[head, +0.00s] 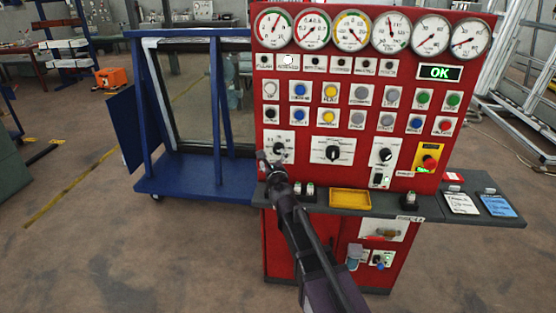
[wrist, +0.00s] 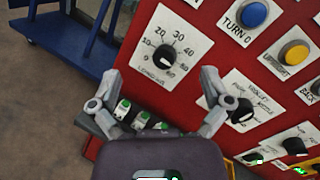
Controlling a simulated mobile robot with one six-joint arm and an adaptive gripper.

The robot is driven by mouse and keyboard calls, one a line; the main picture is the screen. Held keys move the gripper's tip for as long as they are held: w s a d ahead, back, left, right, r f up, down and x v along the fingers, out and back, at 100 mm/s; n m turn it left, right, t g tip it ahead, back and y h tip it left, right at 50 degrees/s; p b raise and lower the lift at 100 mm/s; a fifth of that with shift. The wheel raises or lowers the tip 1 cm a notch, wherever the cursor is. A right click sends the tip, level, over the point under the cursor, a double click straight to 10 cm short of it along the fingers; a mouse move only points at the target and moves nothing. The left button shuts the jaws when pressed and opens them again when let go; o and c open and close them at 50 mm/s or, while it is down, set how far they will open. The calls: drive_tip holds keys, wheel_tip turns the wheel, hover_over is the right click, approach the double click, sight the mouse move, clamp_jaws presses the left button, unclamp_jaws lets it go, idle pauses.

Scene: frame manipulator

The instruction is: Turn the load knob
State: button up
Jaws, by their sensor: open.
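A black dial knob (wrist: 164,58) sits on a white plate with a numbered scale around it, on the red panel (head: 312,112). The small label under it is hard to read. In the head view this knob (head: 279,149) is at the panel's lower left, just above my gripper (head: 268,164). In the wrist view my gripper (wrist: 160,85) is open and empty. Its fingertips are spread wide to the left and right, a little below the knob in the picture. I see no contact with the knob.
A black selector knob (head: 333,153) is to the right, close to my right finger in the wrist view. A grey ledge (head: 450,207) juts out under the panel. A blue frame cart (head: 190,182) stands left.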

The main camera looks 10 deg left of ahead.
sight(278, 150)
drive_tip(key=f+m+h+b, duration=0.1)
drive_tip(key=m+h, duration=0.1)
drive_tip(key=m, duration=0.2)
drive_tip(key=f+m+h+b, duration=0.1)
drive_tip(key=f+m+h, duration=0.1)
drive_tip(key=m, duration=0.2)
drive_tip(key=w+f+m+h+b, duration=0.1)
drive_tip(key=f+m+h, duration=0.1)
drive_tip(key=m, duration=0.2)
drive_tip(key=shift+a+f+h+b, duration=0.25)
drive_tip(key=shift+a+h+b, duration=0.05)
drive_tip(key=shift+a, duration=0.05)
drive_tip(key=shift+w, duration=0.2)
drive_tip(key=w, duration=0.9)
drive_tip(key=w+d, duration=0.1)
drive_tip(key=w, duration=0.3)
drive_tip(key=shift+w, duration=0.25)
drive_tip(key=shift+c, duration=0.3)
drive_tip(key=c, duration=1.1)
